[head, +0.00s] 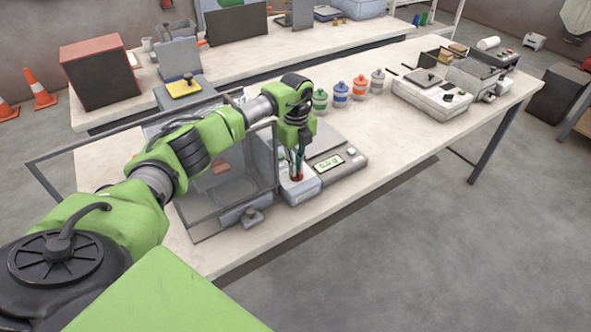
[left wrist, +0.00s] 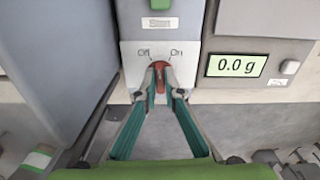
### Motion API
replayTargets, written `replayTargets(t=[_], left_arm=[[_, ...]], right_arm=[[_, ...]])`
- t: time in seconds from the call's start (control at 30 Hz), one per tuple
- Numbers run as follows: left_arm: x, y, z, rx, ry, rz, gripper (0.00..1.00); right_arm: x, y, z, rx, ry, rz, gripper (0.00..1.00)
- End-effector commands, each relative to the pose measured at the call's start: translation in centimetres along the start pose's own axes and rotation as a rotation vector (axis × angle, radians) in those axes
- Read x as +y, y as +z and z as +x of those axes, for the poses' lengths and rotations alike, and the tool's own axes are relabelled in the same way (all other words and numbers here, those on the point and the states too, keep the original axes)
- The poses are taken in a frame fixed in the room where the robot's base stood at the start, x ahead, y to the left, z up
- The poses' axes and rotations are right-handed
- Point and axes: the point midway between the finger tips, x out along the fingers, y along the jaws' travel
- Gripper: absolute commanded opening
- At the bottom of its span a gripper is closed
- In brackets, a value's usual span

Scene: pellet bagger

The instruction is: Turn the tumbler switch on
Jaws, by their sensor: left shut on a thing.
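The tumbler switch shows as a red lever (left wrist: 160,78) on a light panel (left wrist: 133,62) marked "Off" on the left and "On" on the right. The lever points roughly between the two marks; I cannot tell which side it is set to. My left gripper (left wrist: 160,92) is shut on the lever, one fingertip on each side of it. In the head view the left gripper (head: 297,176) reaches down to the grey switch box (head: 302,193) at the table's front edge. The fingers partly hide the lever. My right gripper is not in view.
A scale (head: 338,165) reading "0.0 g" stands right beside the switch box. A clear-walled enclosure (head: 205,212) stands to the left. Several coloured-lid jars (head: 340,98) are behind. The table (head: 415,135) right of the scale is partly bare.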

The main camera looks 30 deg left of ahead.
Motion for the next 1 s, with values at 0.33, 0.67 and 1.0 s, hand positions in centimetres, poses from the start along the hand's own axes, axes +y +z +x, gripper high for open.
replayTargets(t=[0.33,0.67,1.0], left_arm=[[-0.2,0.0,0.1,0.0,-0.002,0.315,0.0],[-0.3,-0.1,0.0,0.0,-0.002,0.523,0.0],[-0.3,-0.1,-0.1,0.0,-0.002,0.605,0.0]], right_arm=[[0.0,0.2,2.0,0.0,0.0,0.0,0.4],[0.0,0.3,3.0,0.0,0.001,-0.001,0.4],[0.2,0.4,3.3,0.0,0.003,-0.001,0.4]])
